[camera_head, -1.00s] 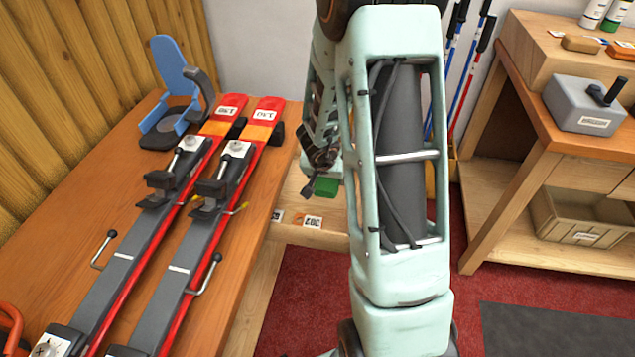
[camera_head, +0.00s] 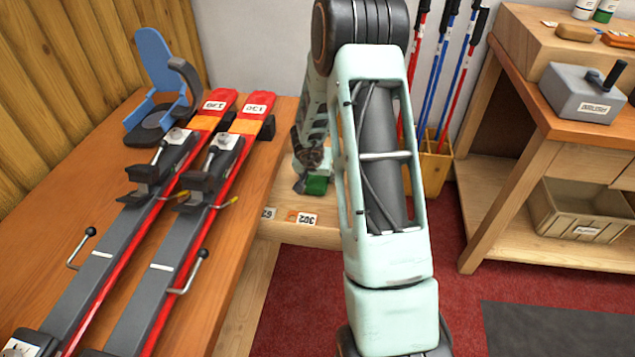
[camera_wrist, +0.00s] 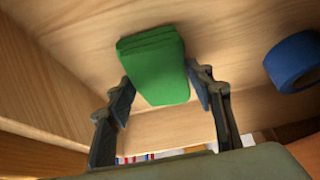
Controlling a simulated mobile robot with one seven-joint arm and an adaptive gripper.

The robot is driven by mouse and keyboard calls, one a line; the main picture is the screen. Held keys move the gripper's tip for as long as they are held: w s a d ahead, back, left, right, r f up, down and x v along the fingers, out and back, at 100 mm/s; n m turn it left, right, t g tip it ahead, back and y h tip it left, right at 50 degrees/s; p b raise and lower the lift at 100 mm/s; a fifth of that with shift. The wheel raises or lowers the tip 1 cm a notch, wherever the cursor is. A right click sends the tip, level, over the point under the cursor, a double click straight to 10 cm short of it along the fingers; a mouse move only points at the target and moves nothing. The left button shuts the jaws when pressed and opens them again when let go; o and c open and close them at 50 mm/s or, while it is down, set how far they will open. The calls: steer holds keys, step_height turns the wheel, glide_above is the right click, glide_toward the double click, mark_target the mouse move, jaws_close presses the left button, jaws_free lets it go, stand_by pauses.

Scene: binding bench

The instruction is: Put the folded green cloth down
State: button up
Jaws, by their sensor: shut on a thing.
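The folded green cloth (camera_wrist: 155,68) is a thick layered block between the two fingers of my gripper (camera_wrist: 165,95) in the wrist view. The fingers are shut on its sides. A pale wooden surface fills the view behind it; I cannot tell whether the cloth touches it. In the head view the cloth (camera_head: 316,186) shows as a small green patch low behind my arm, over the low wooden shelf (camera_head: 325,236).
A blue ring (camera_wrist: 294,62), like a tape roll, lies right of the cloth. Red skis (camera_head: 170,210) are clamped on the workbench (camera_head: 60,215) at left. A bin of ski poles (camera_head: 436,165) stands behind my arm. A second bench (camera_head: 540,150) holding a grey iron (camera_head: 583,93) is at right.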

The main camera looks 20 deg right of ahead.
steer(key=shift+f, duration=0.15)
steer(key=shift+f, duration=0.15)
steer(key=o, duration=1.1)
steer(key=shift+o, duration=0.2)
steer(key=p+v, duration=0.6)
steer(key=v, duration=0.6)
